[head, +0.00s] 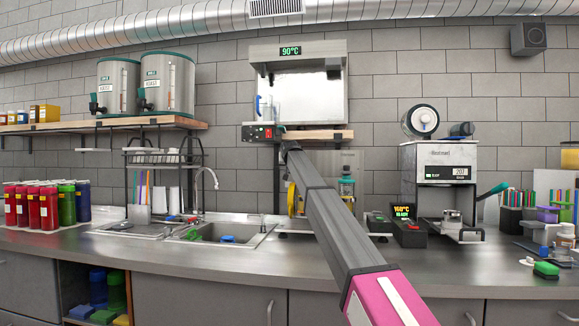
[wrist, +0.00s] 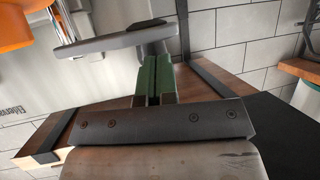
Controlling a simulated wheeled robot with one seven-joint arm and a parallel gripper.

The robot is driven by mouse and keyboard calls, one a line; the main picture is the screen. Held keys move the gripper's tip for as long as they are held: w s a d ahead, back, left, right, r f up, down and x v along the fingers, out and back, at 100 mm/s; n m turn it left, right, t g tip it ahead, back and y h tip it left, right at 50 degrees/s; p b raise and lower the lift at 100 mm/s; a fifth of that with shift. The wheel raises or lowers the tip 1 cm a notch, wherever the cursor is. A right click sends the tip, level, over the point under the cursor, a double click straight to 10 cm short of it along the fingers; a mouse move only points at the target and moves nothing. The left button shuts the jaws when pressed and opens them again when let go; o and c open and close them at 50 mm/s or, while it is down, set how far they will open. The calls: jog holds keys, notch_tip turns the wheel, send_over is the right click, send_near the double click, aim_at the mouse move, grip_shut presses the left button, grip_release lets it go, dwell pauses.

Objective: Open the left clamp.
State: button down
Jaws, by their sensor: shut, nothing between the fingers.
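My gripper (wrist: 157,68) shows in the wrist view as two green fingers pressed together, shut and empty. Just beyond the fingertips is a grey lever-like part (wrist: 110,42) with a rounded mount; it may be the left clamp, but I cannot be sure. Whether the fingers touch it is unclear. In the head view, a white machine (head: 310,95) with a green 90°C display stands on a wooden wall shelf (head: 320,134). A small light-blue handle (head: 258,106) shows at its left side. My arm reaches up towards the shelf's left end; the fingertips cannot be made out there.
The wrist view shows wooden shelf boards (wrist: 212,82) with dark brackets close around my gripper, and an orange round part (wrist: 28,22) at upper left. In the head view, a sink (head: 215,234) lies below left and a coffee machine (head: 438,170) stands right. The front counter is mostly clear.

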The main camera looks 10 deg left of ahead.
jog(key=shift+w+a+r, duration=0.1)
jog(key=shift+w+a, duration=0.1)
jog(key=shift+w, duration=0.2)
dwell(0.3)
jog(key=shift+s+r, duration=0.1)
jog(key=shift+s, duration=0.05)
jog(key=a+v, duration=0.2)
jog(key=v, duration=1.1)
jog(key=shift+s+a, duration=0.2)
jog(key=shift+s, duration=0.55)
